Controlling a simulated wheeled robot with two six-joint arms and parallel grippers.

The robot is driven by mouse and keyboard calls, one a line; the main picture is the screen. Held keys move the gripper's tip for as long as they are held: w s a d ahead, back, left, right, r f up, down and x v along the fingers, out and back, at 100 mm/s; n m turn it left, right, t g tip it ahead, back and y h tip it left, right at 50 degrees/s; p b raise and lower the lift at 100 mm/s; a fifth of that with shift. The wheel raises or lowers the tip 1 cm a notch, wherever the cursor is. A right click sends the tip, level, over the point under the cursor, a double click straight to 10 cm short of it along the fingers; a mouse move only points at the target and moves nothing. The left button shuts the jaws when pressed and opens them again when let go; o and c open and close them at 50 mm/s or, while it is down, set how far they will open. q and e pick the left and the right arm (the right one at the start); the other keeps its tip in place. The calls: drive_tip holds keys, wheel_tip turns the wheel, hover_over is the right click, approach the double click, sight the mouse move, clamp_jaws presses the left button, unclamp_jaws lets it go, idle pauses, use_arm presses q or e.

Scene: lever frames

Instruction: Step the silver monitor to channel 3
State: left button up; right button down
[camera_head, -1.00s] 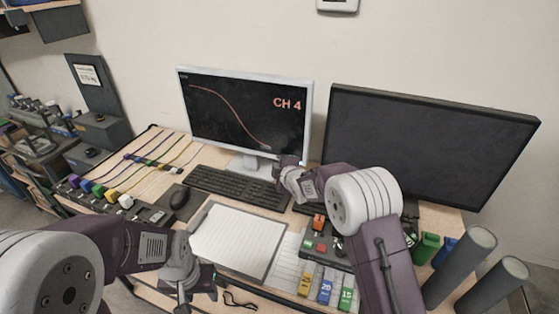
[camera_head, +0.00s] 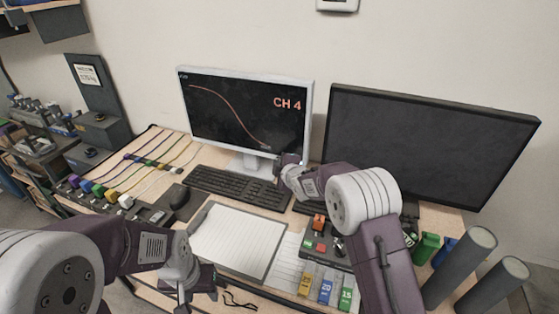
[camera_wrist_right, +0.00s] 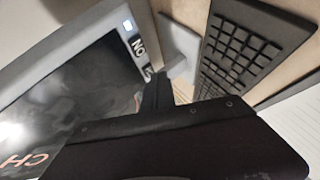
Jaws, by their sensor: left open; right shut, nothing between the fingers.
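The silver monitor (camera_head: 230,112) stands at the back of the desk. Its dark screen shows a falling red curve and "CH 4". My right gripper (camera_head: 283,160) is shut and empty at the monitor's lower right corner. In the right wrist view, the shut fingertips (camera_wrist_right: 157,82) are beside the monitor's frame. There the frame carries a lit bluish-white square (camera_wrist_right: 128,25) and a small dark label (camera_wrist_right: 138,46) nearby. A second label is partly hidden by the fingers. I cannot tell whether the fingertips touch the frame. My left gripper (camera_head: 200,285) is open and empty near the desk's front edge.
A black monitor (camera_head: 420,145) stands to the right, its screen dark. Grey cylinders (camera_head: 460,265) stand at the front right.

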drive_tip(key=shift+w+d, duration=0.15)
drive_tip(key=shift+w, duration=0.2)
idle(0.6)
idle(0.3)
drive_tip(key=shift+s+a+b, duration=0.3)
drive_tip(key=shift+s+b, duration=0.45)
drive_tip(key=shift+b, duration=0.05)
drive_tip(key=s+b, duration=0.1)
drive_tip(key=s+a+b, duration=0.1)
drive_tip(key=s, duration=0.1)
drive_tip(key=s+a+b, duration=0.1)
drive_tip(key=shift+s+b, duration=0.3)
drive_tip(key=shift+b, duration=0.1)
